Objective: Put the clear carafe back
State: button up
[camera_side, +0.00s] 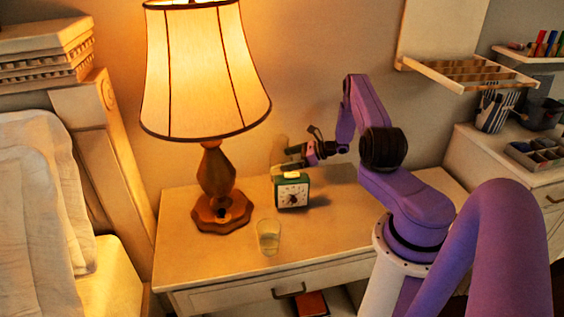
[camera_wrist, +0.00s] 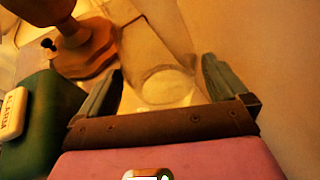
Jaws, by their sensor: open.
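The clear carafe (camera_side: 278,151) is a faint, see-through shape behind the green clock on the nightstand. Its lower part is hidden by the clock in the side view. In the wrist view the carafe (camera_wrist: 150,58) lies between my two fingers, with a round outline near the palm. My gripper (camera_side: 290,160) is open and reaches in from the right at the carafe. In the wrist view the fingers of my gripper (camera_wrist: 162,70) are spread on either side of it. I cannot tell whether they touch it.
The green clock (camera_side: 291,193) stands close in front of my gripper, and its side (camera_wrist: 45,115) fills the wrist view's left. A glass tumbler (camera_side: 268,238) stands near the nightstand's (camera_side: 190,265) front edge. A lit lamp (camera_side: 217,185) stands left. The wall is behind.

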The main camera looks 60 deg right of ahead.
jog(key=v, duration=0.8)
jog(key=shift+s, duration=0.2)
jog(key=shift+r, duration=0.1)
